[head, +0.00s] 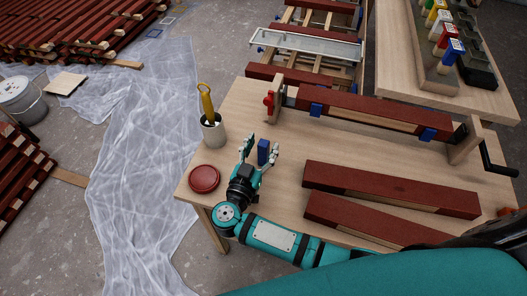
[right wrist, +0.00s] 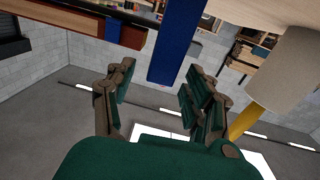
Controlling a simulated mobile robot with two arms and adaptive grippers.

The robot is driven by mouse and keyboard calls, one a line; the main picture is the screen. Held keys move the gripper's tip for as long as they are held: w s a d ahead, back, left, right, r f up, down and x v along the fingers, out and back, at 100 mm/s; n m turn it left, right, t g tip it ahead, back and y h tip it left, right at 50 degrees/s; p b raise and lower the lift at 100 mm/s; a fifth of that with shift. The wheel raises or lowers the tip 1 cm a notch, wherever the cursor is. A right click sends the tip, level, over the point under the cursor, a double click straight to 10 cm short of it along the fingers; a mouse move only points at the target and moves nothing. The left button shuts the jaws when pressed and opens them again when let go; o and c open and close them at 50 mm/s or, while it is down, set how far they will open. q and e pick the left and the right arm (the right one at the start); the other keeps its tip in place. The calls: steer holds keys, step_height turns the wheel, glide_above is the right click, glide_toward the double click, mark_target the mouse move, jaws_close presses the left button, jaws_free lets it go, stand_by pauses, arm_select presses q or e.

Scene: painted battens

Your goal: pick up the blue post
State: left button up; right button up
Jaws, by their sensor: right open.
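The blue post (head: 263,152) is a small upright block standing on the wooden workbench (head: 240,115), near its left end. My right gripper (head: 262,146) is open, with one finger on each side of the post. In the right wrist view the blue post (right wrist: 173,45) shows large and upside down, between the open fingers of the right gripper (right wrist: 160,75). A gap shows between the post and the left finger; contact at the right finger is hard to tell. My left gripper is not in view.
A grey cup (head: 213,133) with a yellow-handled tool stands behind and left of the post. A red round lid (head: 204,179) lies left of the gripper. Dark red battens (head: 390,190) lie to the right. A clamped batten (head: 365,110) lies behind.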

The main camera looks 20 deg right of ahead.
steer(key=shift+x, duration=0.8)
steer(key=shift+c, duration=0.4)
jaws_close()
steer(key=shift+r, duration=0.1)
